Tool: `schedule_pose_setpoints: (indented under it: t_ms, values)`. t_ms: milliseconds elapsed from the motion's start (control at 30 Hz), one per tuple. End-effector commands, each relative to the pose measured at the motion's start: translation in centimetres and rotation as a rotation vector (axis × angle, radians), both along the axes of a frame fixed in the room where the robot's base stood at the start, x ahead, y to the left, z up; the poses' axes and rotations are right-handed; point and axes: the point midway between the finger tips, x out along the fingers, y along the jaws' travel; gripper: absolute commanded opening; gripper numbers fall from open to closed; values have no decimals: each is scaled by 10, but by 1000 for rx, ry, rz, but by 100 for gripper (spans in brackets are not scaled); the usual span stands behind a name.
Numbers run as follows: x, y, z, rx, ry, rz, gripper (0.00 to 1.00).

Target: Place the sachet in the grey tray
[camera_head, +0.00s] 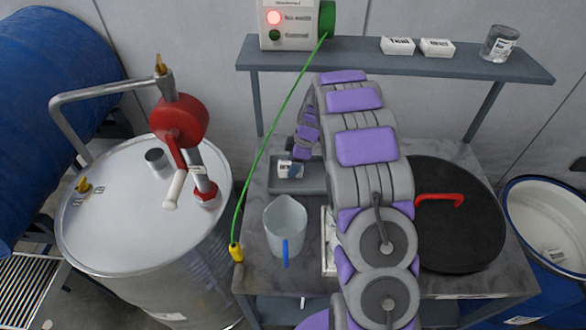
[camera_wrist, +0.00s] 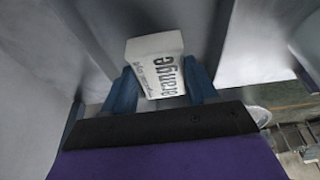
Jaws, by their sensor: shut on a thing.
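My gripper (camera_head: 292,157) reaches down at the back of the bench, over the grey tray (camera_head: 298,189). It is shut on the sachet (camera_head: 290,170), a small white packet with dark print. In the wrist view the sachet (camera_wrist: 157,62) sits between the two blue fingers of my gripper (camera_wrist: 160,86), with lettering that seems to read "orange". In the head view the sachet overlaps the tray's inside. I cannot tell whether it touches the tray floor. My arm hides the tray's right side.
A clear jug (camera_head: 285,222) with a blue handle stands in front of the tray. A black round lid (camera_head: 460,225) with a red handle lies right of my arm. A green cable (camera_head: 275,125) hangs left of the tray. A shelf (camera_head: 350,52) runs above the bench's back.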

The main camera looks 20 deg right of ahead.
Motion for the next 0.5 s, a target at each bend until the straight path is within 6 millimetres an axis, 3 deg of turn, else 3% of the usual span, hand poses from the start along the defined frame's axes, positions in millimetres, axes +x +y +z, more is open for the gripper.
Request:
schedule_pose_setpoints:
  t_ms: [133,500]
  values:
    - [-1,1,-23,1,6,2,24]
    - [0,1,-28,0,0,1,24]
